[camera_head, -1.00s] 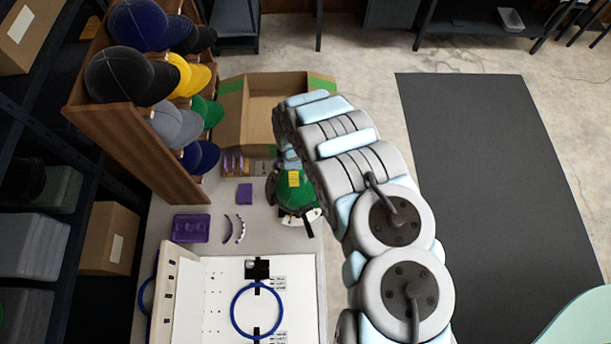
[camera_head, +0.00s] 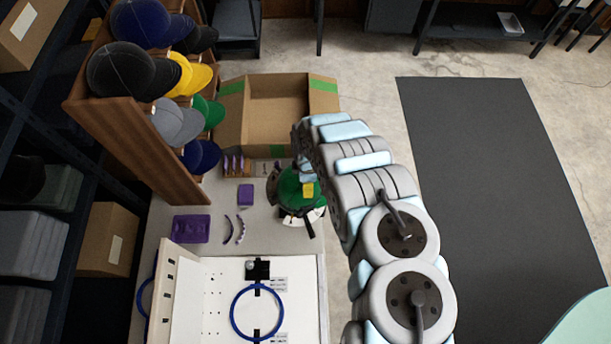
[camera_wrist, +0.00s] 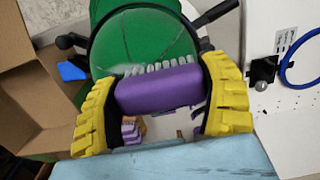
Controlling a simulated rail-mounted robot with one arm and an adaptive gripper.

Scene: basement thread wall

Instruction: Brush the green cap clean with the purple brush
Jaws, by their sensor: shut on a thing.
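The green cap (camera_head: 288,190) sits on a dark stand on the workbench, and its crown fills the upper part of the wrist view (camera_wrist: 145,40). My gripper (camera_wrist: 165,95) has yellow ribbed fingers and is shut on the purple brush (camera_wrist: 158,90). The brush's grey bristles face the cap and appear at its surface; I cannot tell whether they touch. In the head view, one yellow finger (camera_head: 308,190) shows at the cap's right side; the brush is hidden there.
An open cardboard box (camera_head: 275,105) stands behind the cap. A wooden rack of caps (camera_head: 140,145) rises at the left. A purple tray (camera_head: 190,229), a purple block (camera_head: 245,195) and a white board with a blue hoop (camera_head: 257,310) lie on the bench.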

